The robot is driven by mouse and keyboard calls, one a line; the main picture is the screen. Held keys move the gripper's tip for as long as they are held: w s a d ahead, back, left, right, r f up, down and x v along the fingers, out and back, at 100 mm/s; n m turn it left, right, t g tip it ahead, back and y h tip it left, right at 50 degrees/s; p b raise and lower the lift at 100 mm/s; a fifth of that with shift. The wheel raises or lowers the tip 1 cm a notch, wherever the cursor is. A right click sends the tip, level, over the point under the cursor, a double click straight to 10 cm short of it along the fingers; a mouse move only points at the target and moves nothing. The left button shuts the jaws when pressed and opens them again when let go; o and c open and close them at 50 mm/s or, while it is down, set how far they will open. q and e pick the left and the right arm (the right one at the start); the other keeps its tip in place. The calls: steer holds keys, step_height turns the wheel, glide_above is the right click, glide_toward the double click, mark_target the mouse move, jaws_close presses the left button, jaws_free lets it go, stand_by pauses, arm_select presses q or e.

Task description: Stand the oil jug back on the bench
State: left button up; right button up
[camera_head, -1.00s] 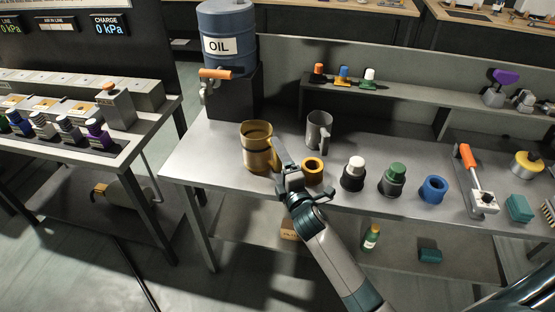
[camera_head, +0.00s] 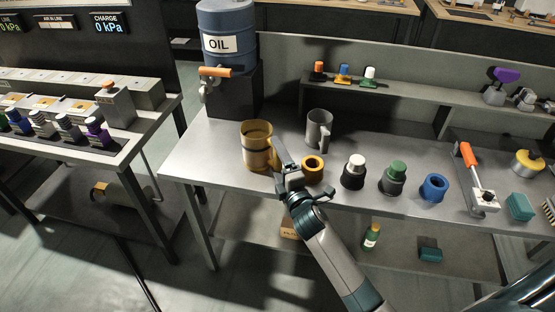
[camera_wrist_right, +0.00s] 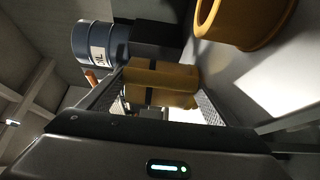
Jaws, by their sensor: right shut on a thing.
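The oil jug (camera_head: 256,150) is a yellow-brown jug with an open top and a dark band. It is upright at the left part of the bench (camera_head: 205,150), in front of the oil drum; I cannot tell whether its base touches the bench top. My right gripper (camera_head: 280,163) is at the jug's right side, shut on its handle. The gripper hides part of the jug's right side. My left gripper is not in view.
An oil drum (camera_head: 228,35) with an orange-handled tap stands on a dark block behind the jug. A grey mug (camera_head: 319,130) stands behind right of the gripper. Several fittings line the bench rightward.

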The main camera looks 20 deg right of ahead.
steer(key=shift+f, duration=0.3)
stand_by(0.4)
steer(key=o, duration=1.8)
steer(key=shift+s+f, duration=0.1)
steer(key=shift+f, duration=0.15)
steer(key=shift+s, duration=0.2)
steer(key=shift+s+f, duration=0.1)
steer(key=shift+s, duration=0.9)
steer(key=shift+s+a+p, duration=0.1)
steer(key=shift+s+p, duration=0.65)
steer(key=shift+s, duration=1.95)
